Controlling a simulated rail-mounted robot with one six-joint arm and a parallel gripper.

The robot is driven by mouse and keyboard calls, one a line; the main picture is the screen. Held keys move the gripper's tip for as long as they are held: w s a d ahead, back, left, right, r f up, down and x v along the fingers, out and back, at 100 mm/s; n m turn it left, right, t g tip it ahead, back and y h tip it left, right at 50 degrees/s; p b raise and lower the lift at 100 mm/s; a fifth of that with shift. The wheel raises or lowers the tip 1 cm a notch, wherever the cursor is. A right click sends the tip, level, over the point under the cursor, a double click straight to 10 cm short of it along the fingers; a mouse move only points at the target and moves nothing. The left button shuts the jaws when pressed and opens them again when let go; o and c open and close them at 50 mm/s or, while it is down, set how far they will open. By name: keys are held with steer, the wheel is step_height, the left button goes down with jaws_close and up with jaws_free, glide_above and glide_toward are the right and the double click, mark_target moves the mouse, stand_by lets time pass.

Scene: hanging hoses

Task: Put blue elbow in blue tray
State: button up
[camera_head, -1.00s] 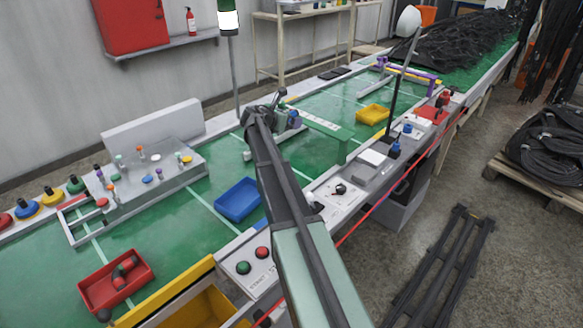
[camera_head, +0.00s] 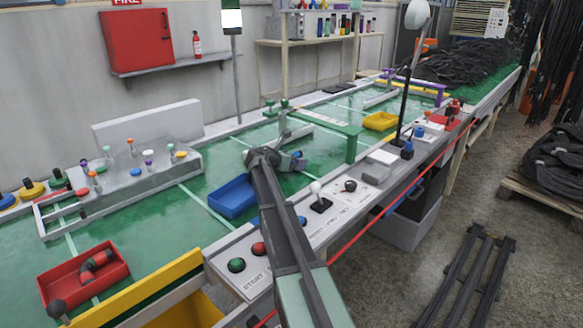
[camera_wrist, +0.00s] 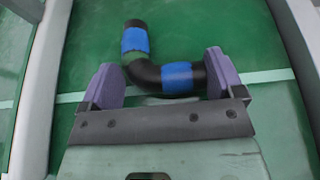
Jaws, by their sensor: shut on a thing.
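The blue elbow is a black bent pipe with blue bands (camera_wrist: 178,78). In the wrist view it lies between the two purple pads of my gripper (camera_wrist: 163,82), which is shut on its lower arm, and its other arm points up in the picture. In the head view my gripper (camera_head: 287,162) is above the green table, with a bit of the elbow's blue (camera_head: 298,154) showing; my arm hides part of it. The blue tray (camera_head: 232,196) sits on the table just left of my arm, below and left of the gripper, and looks empty.
A red tray (camera_head: 84,281) with a dark and red elbow stands at the front left. A green raised bar (camera_head: 330,125) stands behind my gripper. A yellow tray (camera_head: 380,121) is farther back. A button panel (camera_head: 240,268) borders the table near my arm.

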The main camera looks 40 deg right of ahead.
steer(key=o, duration=0.7)
steer(key=shift+r, duration=0.25)
steer(key=p+v, duration=0.4)
steer(key=v, duration=0.7)
steer(key=shift+a, duration=0.15)
steer(key=shift+s+a, duration=0.1)
steer(key=shift+a, duration=0.25)
steer(key=shift+c, duration=0.4)
steer(key=c, duration=0.7)
